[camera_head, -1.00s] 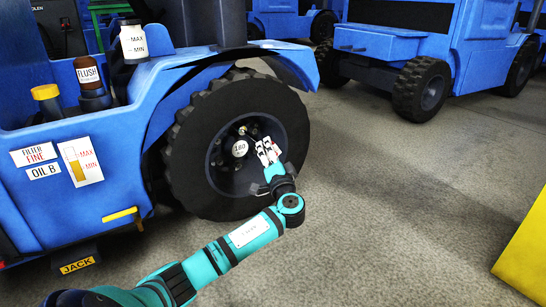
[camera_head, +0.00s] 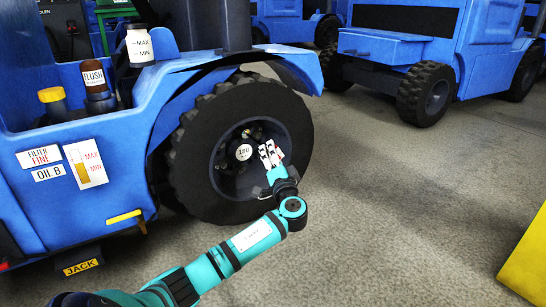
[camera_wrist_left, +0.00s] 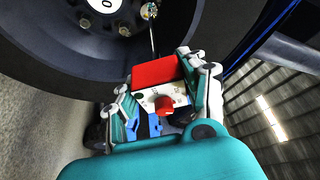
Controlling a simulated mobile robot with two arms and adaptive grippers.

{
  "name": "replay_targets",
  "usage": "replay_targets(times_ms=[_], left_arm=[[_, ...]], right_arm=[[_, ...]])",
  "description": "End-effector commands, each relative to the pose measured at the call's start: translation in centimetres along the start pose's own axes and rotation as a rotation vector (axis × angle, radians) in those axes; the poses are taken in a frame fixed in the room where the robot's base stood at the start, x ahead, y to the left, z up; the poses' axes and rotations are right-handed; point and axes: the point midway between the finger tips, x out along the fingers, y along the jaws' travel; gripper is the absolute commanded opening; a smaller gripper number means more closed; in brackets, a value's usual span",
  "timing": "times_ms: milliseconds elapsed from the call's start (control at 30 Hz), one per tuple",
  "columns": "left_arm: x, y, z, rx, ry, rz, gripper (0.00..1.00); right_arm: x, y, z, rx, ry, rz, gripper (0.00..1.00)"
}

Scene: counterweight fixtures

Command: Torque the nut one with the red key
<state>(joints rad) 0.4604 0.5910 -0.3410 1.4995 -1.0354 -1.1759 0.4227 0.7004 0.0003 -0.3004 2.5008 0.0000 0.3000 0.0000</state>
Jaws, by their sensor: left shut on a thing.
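My left gripper (camera_head: 270,152) is in front of the big black wheel (camera_head: 192,150) of the blue vehicle, right of the white hub cap marked 180 (camera_head: 244,152). In the left wrist view the gripper (camera_wrist_left: 172,85) is shut on the red key (camera_wrist_left: 155,72), whose red block sits between the fingers. The key's thin shaft runs up to a brass-coloured nut (camera_wrist_left: 149,10) on the wheel. Its tip overlaps the nut; I cannot tell whether it is seated. In the head view the key is mostly hidden by the fingers. My right gripper is not in view.
The blue fender (camera_head: 285,72) overhangs the wheel. Bottles and a yellow-capped container (camera_head: 53,100) stand on the vehicle at left. More blue vehicles (camera_head: 440,60) are behind. A yellow block (camera_head: 525,265) is at lower right; the grey floor between is clear.

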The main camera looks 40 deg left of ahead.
Motion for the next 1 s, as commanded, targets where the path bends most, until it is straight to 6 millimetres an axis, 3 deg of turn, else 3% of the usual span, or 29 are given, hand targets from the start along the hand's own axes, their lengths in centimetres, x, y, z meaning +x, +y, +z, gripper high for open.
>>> replay_targets(times_ms=[1000], left_arm=[[1.5, -0.1, 0.6, -0.001, 0.000, -0.002, 0.00]], right_arm=[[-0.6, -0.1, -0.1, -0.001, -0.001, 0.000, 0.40]])
